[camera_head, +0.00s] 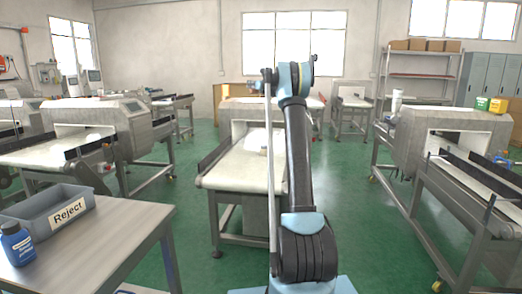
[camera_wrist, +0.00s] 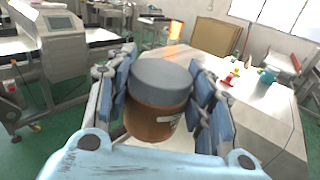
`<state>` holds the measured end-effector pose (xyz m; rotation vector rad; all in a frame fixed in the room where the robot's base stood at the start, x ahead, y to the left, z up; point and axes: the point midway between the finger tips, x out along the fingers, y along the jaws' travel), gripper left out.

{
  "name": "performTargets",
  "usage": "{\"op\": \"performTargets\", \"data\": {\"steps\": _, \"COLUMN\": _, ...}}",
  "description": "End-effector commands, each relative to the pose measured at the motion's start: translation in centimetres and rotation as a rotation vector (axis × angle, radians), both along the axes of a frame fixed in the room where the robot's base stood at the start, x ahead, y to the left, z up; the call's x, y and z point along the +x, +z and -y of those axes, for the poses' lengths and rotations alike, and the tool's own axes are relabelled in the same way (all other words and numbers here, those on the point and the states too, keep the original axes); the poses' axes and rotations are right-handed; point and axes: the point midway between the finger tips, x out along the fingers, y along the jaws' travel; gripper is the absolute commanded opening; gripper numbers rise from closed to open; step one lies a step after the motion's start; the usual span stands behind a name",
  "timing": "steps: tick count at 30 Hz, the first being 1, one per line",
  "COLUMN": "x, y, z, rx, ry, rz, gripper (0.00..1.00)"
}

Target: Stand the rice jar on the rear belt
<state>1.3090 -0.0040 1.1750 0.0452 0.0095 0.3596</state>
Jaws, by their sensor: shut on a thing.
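My gripper (camera_wrist: 162,68) is shut on a jar with a grey lid and a brown body (camera_wrist: 155,118), its fingers on both sides of it. Part of a pale label shows on the jar's right side; I cannot read it. The jar is seen from above its lid, close to the camera. In the head view my arm hides the gripper and most of what lies behind it. The central detector's pale belt (camera_head: 235,172) runs toward its tunnel, left of my arm. I cannot tell whether the jar touches a surface.
A grey Reject bin (camera_head: 50,212) and a blue bottle (camera_head: 17,244) stand on the table at left. Another detector (camera_head: 450,135) with conveyor stands at right. In the wrist view, red items (camera_wrist: 230,78) and a teal bottle (camera_wrist: 267,76) sit on a pale surface. Green floor is open between machines.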

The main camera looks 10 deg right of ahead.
Motion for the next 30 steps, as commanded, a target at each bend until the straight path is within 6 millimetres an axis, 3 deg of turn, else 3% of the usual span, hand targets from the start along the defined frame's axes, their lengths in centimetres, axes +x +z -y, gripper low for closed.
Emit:
{"op": "performTargets", "data": {"steps": 5, "x": 0.0, "y": -2.8, "z": -0.2, "rx": 0.0, "ry": -0.023, "rz": 0.0, "gripper": 0.22}}
{"op": "performTargets", "data": {"steps": 14, "x": -1.5, "y": -13.4, "z": -0.4, "rx": 0.0, "ry": -0.127, "rz": 0.001, "gripper": 0.22}}
{"op": "performTargets", "data": {"steps": 24, "x": -7.0, "y": -24.7, "z": -0.4, "rx": -0.001, "ry": -0.254, "rz": 0.0, "gripper": 0.22}}
{"op": "performTargets", "data": {"steps": 30, "x": -11.4, "y": -30.0, "z": -0.2, "rx": -0.004, "ry": -0.323, "rz": -0.006, "gripper": 0.22}}
